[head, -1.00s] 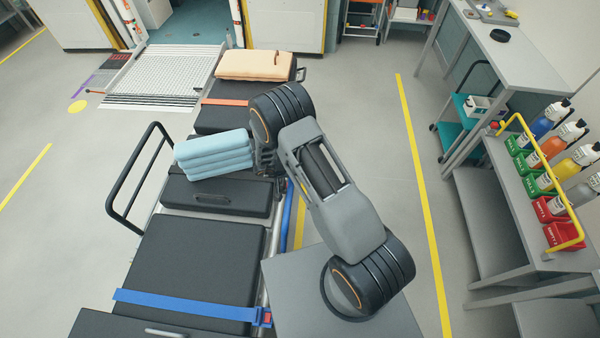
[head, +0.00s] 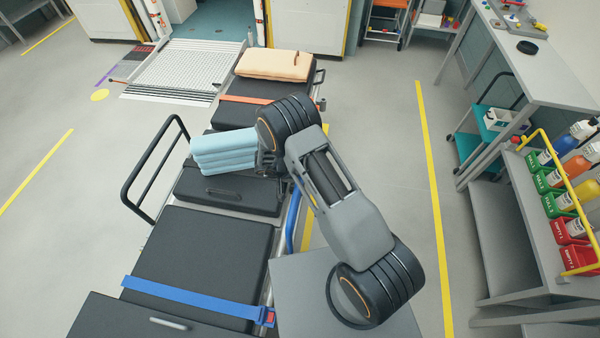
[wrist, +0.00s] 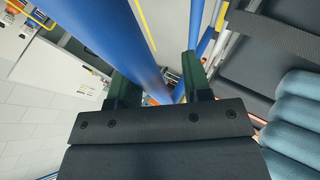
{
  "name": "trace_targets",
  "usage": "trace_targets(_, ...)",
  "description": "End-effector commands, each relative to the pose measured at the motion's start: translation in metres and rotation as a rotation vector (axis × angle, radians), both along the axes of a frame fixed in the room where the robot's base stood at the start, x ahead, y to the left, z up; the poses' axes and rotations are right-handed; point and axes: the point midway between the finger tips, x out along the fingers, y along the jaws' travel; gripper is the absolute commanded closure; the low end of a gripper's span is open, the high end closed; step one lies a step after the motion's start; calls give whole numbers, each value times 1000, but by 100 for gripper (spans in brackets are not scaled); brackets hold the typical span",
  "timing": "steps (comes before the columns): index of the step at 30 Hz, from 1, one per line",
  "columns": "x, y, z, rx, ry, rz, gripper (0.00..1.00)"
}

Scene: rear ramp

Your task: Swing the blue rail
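The blue rail (head: 292,222) shows in part along the right side of the stretcher, beside my arm. In the wrist view, a thick blue tube (wrist: 122,38), which looks like this rail, runs from the upper left down toward the space between my fingers. My gripper (wrist: 160,82) has its two dark fingers spread apart. The tube passes over or beside the left finger, with a gap before the right finger. I cannot tell whether it touches. In the head view, my arm hides most of the gripper near the folded blue towels (head: 222,152).
The stretcher (head: 215,255) has a blue strap (head: 190,297) and an orange strap (head: 250,100). A black rail (head: 150,165) stands on its left. A tan pillow (head: 273,65) lies at its far end. A bottle shelf (head: 500,220) stands right; floor between is clear.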

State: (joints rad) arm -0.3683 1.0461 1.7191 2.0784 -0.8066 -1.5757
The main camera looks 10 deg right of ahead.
Motion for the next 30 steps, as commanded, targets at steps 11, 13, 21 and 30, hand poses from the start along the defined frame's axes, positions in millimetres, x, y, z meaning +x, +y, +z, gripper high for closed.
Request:
trace_targets(11,0,-2,4,-3,-2,-6,49)
trace_targets(13,0,2,9,-3,-2,-5,49)
trace_targets(21,-8,35,47,0,-4,-1,49)
trace_targets(30,-18,69,88,1,-3,0,49)
